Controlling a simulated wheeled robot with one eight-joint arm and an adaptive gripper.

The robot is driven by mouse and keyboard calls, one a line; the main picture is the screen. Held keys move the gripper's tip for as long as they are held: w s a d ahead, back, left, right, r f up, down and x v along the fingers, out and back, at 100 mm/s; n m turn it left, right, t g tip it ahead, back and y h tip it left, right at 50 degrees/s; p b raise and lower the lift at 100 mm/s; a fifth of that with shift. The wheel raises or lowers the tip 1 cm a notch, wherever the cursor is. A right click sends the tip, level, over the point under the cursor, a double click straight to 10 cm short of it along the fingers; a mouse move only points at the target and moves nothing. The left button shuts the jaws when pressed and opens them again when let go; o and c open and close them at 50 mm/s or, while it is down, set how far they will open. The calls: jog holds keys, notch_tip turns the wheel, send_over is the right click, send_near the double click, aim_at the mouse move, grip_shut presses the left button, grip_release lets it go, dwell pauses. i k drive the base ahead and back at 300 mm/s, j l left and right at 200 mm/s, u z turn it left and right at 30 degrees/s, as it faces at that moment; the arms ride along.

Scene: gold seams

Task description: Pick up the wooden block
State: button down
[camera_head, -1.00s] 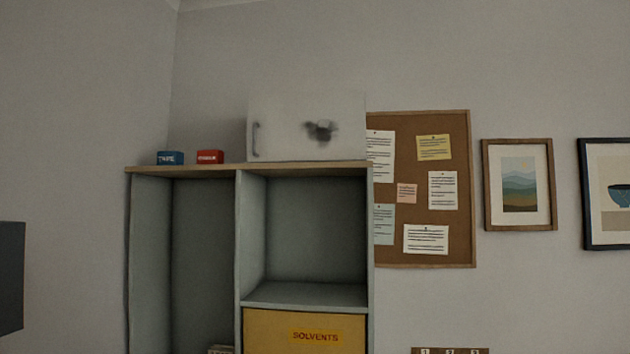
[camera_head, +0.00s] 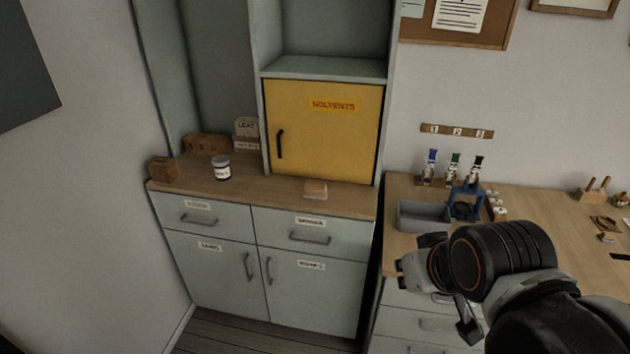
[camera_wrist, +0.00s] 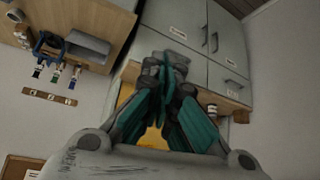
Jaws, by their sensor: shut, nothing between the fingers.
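A brown wooden block (camera_head: 163,169) sits on the left end of the cabinet's wooden counter (camera_head: 270,193) in the head view. A smaller light-wood piece (camera_head: 315,187) with a pale lower edge lies near the counter's front, below the yellow door. I cannot tell for certain which of them the task names. My gripper (camera_wrist: 172,62) is shut and empty in the wrist view. Its fingers cover part of the cabinet and counter behind them. In the head view my arm reaches in at the lower right, apart from both pieces.
The yellow solvents cabinet (camera_head: 322,130) is shut. On the workbench at right are a grey bin (camera_head: 424,216), a blue stand (camera_head: 465,203) and several small bottles. The counter's middle has free room.

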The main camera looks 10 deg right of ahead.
aim_at(312, 190)
jog(key=i+j+z, duration=0.15)
jog(key=i+j, duration=0.2)
jog(key=i+j+z, duration=0.15)
jog(key=i+j, duration=0.15)
jog(key=i+j+z, duration=0.15)
jog(key=i+j, duration=0.15)
jog(key=j, duration=0.2)
jog(key=i+j+z, duration=0.15)
jog(key=j, duration=0.3)
jog(key=i, duration=0.1)
